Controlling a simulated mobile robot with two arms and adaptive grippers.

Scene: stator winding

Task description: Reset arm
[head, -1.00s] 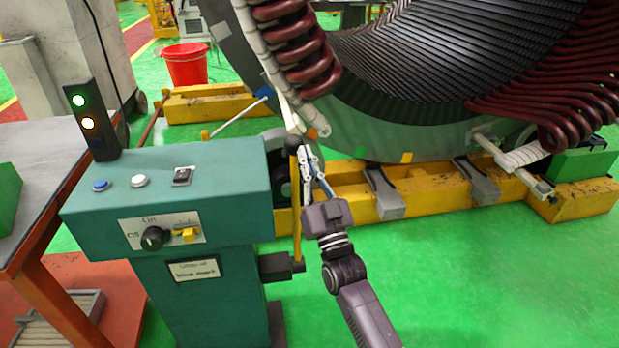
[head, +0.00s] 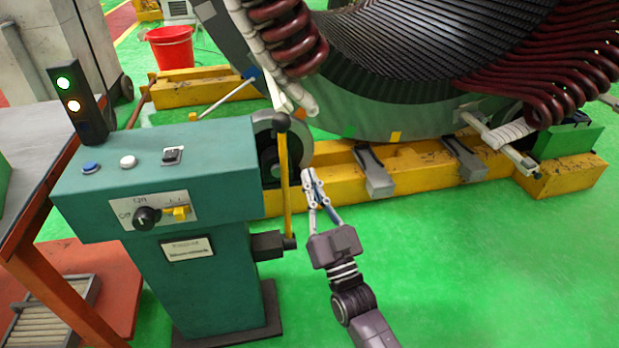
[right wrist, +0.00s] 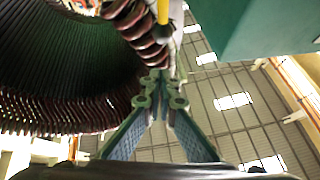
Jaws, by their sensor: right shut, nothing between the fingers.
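My right gripper (head: 309,178) is shut and empty in the head view, just right of the yellow lever (head: 284,180) and apart from it. The lever stands upright with a black knob on top, at the right side of the green control console (head: 160,180). In the right wrist view my gripper's fingers (right wrist: 160,85) meet at the tips, and the lever's yellow shaft and dark knob (right wrist: 162,32) show beyond them. My left gripper is not in view.
The large stator (head: 370,110) with dark red coils stands on a yellow base (head: 420,165) behind the gripper. A signal light (head: 75,103) shows green and white lamps lit. A red bucket (head: 171,48) stands at the back. Green floor (head: 480,270) is clear at the right.

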